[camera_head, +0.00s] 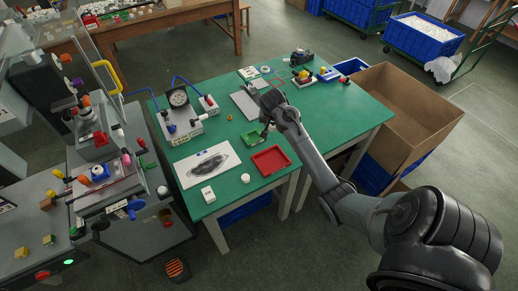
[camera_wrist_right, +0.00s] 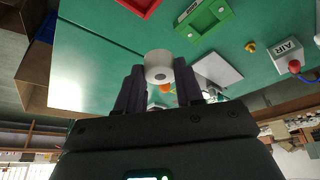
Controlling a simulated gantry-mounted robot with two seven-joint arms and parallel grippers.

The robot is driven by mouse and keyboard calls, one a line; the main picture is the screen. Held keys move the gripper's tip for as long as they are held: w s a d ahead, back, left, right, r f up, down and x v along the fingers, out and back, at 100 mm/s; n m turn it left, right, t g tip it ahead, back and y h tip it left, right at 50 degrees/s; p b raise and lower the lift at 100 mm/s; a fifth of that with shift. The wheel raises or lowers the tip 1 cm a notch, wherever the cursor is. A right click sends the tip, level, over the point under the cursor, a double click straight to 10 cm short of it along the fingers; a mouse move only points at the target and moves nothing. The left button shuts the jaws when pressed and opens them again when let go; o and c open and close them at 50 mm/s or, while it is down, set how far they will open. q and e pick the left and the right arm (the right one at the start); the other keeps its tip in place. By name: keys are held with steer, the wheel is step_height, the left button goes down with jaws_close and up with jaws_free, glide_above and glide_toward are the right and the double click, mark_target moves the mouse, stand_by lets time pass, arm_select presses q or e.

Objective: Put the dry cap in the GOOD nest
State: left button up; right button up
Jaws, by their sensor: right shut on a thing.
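My right gripper (camera_head: 268,128) is above the green table, just right of the green nest (camera_head: 252,138) and behind the red tray (camera_head: 271,160). In the right wrist view the gripper (camera_wrist_right: 160,82) is shut on a white round cap (camera_wrist_right: 158,64) with a small dark spot on its face. The cap is held at the fingertips, apart from the nest. The cap cannot be made out in the head view. My left gripper is not in view.
A gauge unit (camera_head: 181,113) stands on the left of the table (camera_head: 225,147). A cardboard box (camera_head: 408,110) stands right.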

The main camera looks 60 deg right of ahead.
steer(key=d+f+m+b, duration=0.1)
steer(key=d+f+b, duration=0.1)
steer(key=d+b, duration=0.45)
steer(key=w+a+f+b, duration=0.1)
steer(key=w+f, duration=0.1)
steer(key=w, duration=0.1)
steer(key=w+a+f+b, duration=0.1)
steer(key=w+f, duration=0.1)
steer(key=w, duration=0.2)
steer(key=w+a+f+b, duration=0.2)
steer(key=w, duration=0.2)
steer(key=shift+f, duration=0.35)
step_height(320, 180, down, 4)
steer(key=shift+r+b, duration=0.15)
steer(key=shift+b, duration=0.5)
steer(key=shift+s, duration=0.1)
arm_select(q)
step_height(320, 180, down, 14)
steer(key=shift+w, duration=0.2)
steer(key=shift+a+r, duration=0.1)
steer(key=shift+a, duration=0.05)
arm_select(e)
steer(key=shift+f, duration=0.2)
